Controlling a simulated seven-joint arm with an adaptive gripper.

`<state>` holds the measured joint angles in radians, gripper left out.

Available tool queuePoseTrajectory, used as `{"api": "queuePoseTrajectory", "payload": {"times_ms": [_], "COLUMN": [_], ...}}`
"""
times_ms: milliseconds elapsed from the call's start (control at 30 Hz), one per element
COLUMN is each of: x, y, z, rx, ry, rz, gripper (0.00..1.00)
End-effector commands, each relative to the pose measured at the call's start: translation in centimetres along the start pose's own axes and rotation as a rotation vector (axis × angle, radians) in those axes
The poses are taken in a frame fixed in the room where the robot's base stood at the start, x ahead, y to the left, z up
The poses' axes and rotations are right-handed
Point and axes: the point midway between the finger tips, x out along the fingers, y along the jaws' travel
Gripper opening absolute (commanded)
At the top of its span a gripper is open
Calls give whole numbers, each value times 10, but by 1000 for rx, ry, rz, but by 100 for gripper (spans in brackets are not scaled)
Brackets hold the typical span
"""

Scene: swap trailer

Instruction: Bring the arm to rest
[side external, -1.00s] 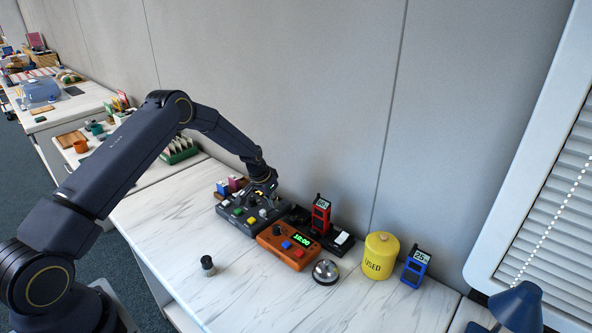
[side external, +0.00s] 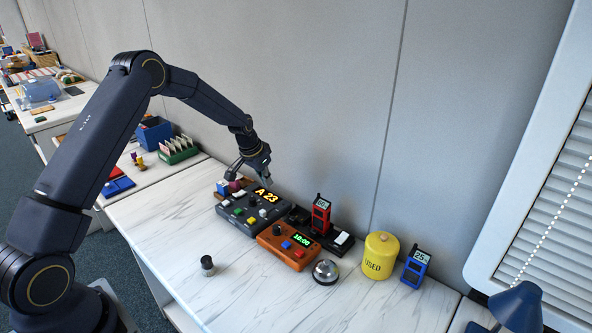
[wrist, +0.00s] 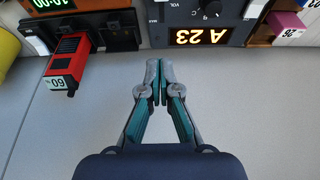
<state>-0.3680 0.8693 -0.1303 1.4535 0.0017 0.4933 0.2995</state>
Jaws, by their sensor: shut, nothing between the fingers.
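My gripper (side external: 266,184) is shut and empty. It hangs in the air above the back edge of a dark grey console (side external: 233,214) whose lit display reads "A 23". In the wrist view my gripper (wrist: 159,98) has its fingertips together, and the console's display (wrist: 203,36) appears just beyond them. Nothing touches the fingers in that view.
An orange timer box (side external: 285,250) reading 10:00, a red handheld device (side external: 320,214) on a black dock, a silver bell (side external: 325,272), a yellow "USED" canister (side external: 380,256) and a blue meter (side external: 415,268) line the bench. A dark knob (side external: 207,265) stands in front. The bench front is mostly clear.

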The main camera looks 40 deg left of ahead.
Motion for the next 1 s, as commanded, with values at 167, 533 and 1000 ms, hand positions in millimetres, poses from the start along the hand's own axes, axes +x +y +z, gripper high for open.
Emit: {"api": "queuePoseTrajectory", "payload": {"times_ms": [167, 533, 1000], "x": [-18, -257, -378], "y": [9, 87, 142], "z": [-17, -46, 180], "rx": [24, 172, 110], "ry": [39, 308, 333], "rz": [-7, -77, -22], "gripper": [0, 0, 0]}}
